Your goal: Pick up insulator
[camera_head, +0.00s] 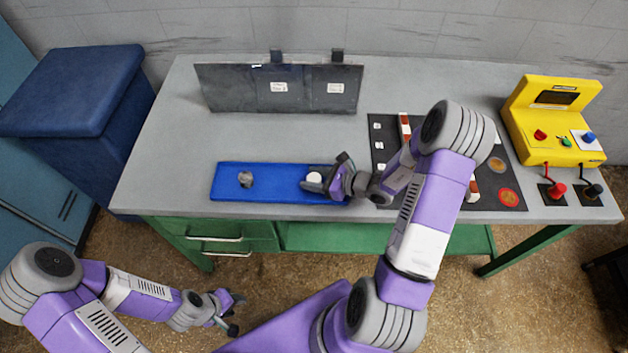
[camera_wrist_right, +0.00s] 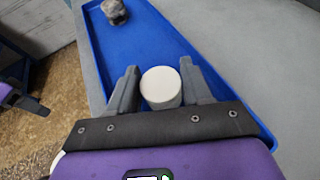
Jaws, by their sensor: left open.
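The insulator is a short white cylinder (camera_head: 314,177) on the right part of the blue tray (camera_head: 275,168). In the right wrist view the white cylinder (camera_wrist_right: 161,86) stands between the two fingers, which appear to touch it on both sides. My right gripper (camera_head: 325,172) is low over the tray and looks shut on the cylinder. It also shows in the right wrist view (camera_wrist_right: 160,88). The cylinder's lower part is hidden. My left gripper (camera_head: 237,313) is open and empty, in front of the table and away from the tray.
A grey metallic piece (camera_head: 246,179) lies at the tray's left end. A dark upright panel (camera_head: 235,88) stands behind the tray. A black mat (camera_head: 384,150) with small parts lies to the right, partly hidden by my right arm. A yellow control box (camera_head: 550,118) stands at far right.

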